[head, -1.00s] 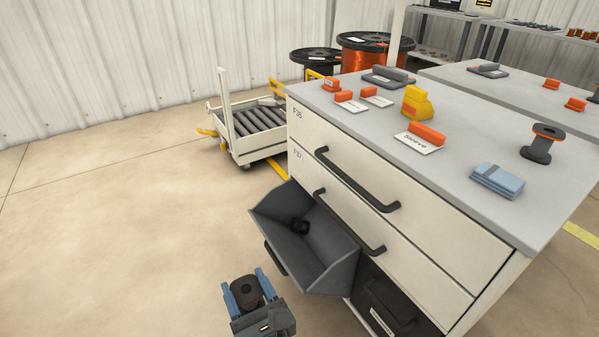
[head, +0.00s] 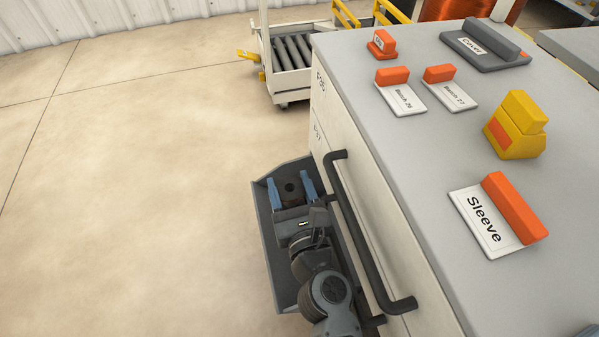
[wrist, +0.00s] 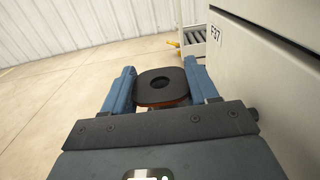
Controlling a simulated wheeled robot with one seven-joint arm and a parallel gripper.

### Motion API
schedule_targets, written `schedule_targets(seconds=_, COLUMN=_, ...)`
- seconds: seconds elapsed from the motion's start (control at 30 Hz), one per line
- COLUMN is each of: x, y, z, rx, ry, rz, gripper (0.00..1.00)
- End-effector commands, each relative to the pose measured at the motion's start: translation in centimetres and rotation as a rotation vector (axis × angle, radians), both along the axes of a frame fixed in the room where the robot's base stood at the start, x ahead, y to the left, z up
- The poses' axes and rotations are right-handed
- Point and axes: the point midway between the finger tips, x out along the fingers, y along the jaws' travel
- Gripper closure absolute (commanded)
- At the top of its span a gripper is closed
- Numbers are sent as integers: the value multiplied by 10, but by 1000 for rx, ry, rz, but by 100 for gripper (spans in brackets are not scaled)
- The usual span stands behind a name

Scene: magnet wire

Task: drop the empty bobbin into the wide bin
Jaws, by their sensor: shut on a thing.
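My gripper (head: 290,183) is shut on the empty bobbin (head: 290,190), a dark spool with a round centre hole. The wrist view shows the bobbin (wrist: 155,91) upright between the two blue fingers. The wide bin (head: 278,262) is a grey tilt-out bin open at the cabinet's side. In the head view my gripper and arm lie over the bin and hide most of its inside. I cannot tell how high the bobbin is above it.
The white cabinet (head: 345,165) with a black handle (head: 362,240) stands close on the right. Its grey top holds a Sleeve label block (head: 495,215), a yellow block (head: 516,128) and several smaller labels. A roller cart (head: 290,65) stands behind. The floor on the left is clear.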

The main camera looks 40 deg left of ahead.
Motion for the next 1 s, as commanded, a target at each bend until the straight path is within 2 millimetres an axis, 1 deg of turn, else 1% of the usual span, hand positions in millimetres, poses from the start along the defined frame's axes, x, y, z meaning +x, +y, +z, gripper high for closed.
schedule_targets(seconds=0.03, x=0, y=0, z=-6, rx=0, ry=0, rz=0, gripper=71)
schedule_targets(seconds=0.43, x=0, y=0, z=-44, rx=-1, ry=-1, rz=-1, gripper=71)
schedule_targets(seconds=0.57, x=0, y=0, z=-48, rx=0, ry=0, rz=0, gripper=71)
schedule_targets(seconds=0.8, x=0, y=0, z=-47, rx=0, ry=0, rz=0, gripper=71)
schedule_targets(seconds=0.83, x=0, y=0, z=-47, rx=0, ry=0, rz=0, gripper=40)
schedule_targets(seconds=1.0, x=0, y=0, z=-47, rx=0, ry=0, rz=0, gripper=23)
